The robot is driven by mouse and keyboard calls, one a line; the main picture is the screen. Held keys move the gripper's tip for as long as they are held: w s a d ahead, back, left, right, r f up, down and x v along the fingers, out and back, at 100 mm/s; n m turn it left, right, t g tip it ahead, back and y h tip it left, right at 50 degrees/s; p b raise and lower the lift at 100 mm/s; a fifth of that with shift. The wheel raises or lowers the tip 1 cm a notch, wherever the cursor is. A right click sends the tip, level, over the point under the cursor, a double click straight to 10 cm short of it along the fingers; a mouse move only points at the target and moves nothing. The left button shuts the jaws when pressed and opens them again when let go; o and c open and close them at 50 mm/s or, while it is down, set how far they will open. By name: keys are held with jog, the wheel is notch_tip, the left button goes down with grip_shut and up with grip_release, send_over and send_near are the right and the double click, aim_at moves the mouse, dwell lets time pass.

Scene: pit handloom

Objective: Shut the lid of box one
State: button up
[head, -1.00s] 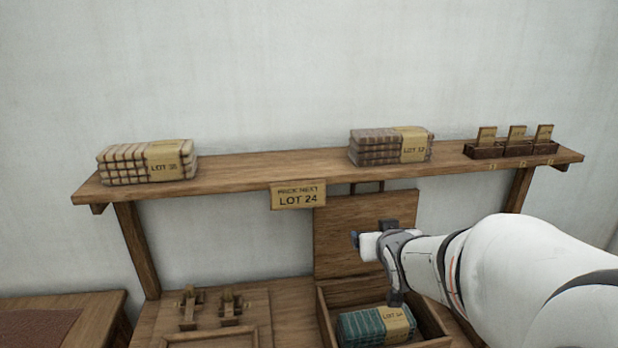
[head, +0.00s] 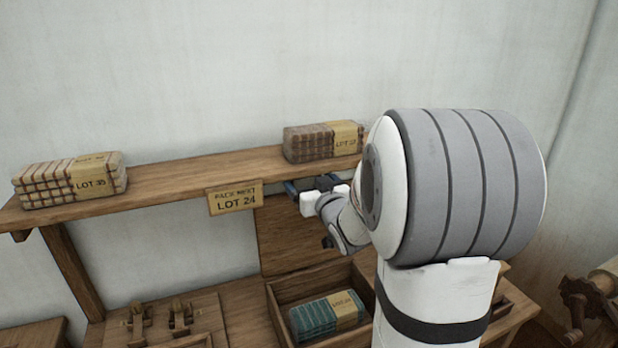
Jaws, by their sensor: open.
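The wooden box (head: 282,290) stands on the bench with its lid (head: 287,238) raised upright at the back, below the shelf. No number shows on this box. A teal folded cloth bundle with a paper band (head: 327,315) lies inside it. My gripper (head: 312,187) is open and empty, near the top edge of the lid and just under the shelf; I cannot tell whether it touches the lid. My arm covers the lid's right part and the box's right side.
The shelf (head: 170,182) runs above the box, with a striped bundle marked LOT 35 (head: 70,182) and a brown bundle (head: 322,141) on it. A LOT 24 sign (head: 234,198) hangs from its front edge. Small wooden fittings (head: 160,318) stand left of the box.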

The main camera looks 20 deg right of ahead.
jog(key=shift+w, duration=0.55)
jog(key=shift+f, duration=0.1)
jog(key=c, duration=1.1)
